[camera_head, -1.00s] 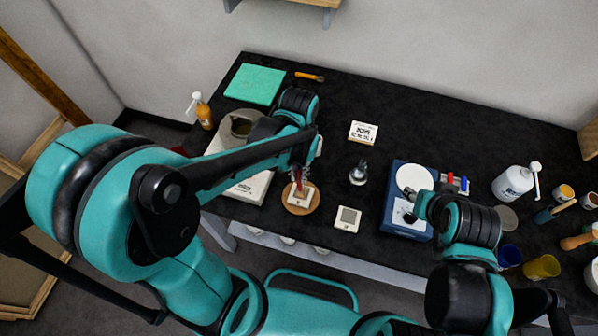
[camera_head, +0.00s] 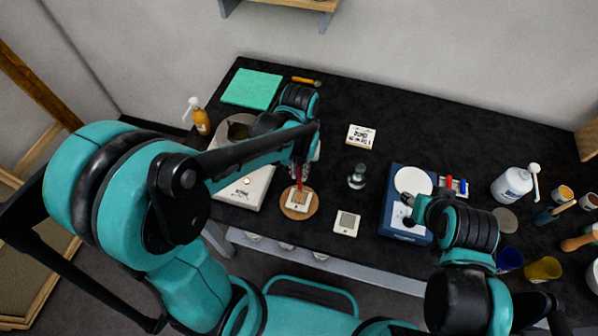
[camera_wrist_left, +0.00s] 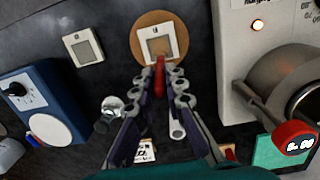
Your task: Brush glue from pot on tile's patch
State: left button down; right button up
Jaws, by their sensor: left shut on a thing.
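The white tile (camera_head: 297,207) with a tan patch lies on a round brown disc (camera_head: 311,211); in the left wrist view the tile (camera_wrist_left: 178,31) is at the top middle. My left gripper (camera_head: 301,178) is shut on a thin red-handled brush (camera_wrist_left: 160,75), whose far end points at the tile's patch. I cannot tell whether the tip touches. The dark glue pot (camera_head: 238,131) stands on a white heater (camera_head: 262,178), partly behind my left arm; the pot (camera_wrist_left: 309,98) shows at the right in the wrist view. My right gripper (camera_head: 407,207) is over a blue device; its fingers are unclear.
The blue device (camera_head: 391,220) with a round white plate stands right of centre. A small metal object (camera_head: 357,177), a white square piece (camera_head: 346,222) and a label card (camera_head: 361,136) lie between. Bottles and cups crowd the right.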

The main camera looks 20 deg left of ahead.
pick_arm(q)
jog(key=shift+w+f+b, duration=0.1)
jog(key=shift+w+b, duration=0.05)
jog(key=shift+b, duration=0.15)
jog(key=s, duration=0.3)
dwell(2.7)
jog(key=shift+w, duration=0.1)
notch_tip(320, 180, up, 6)
jog(key=p, duration=0.5)
jog(key=shift+a, duration=0.15)
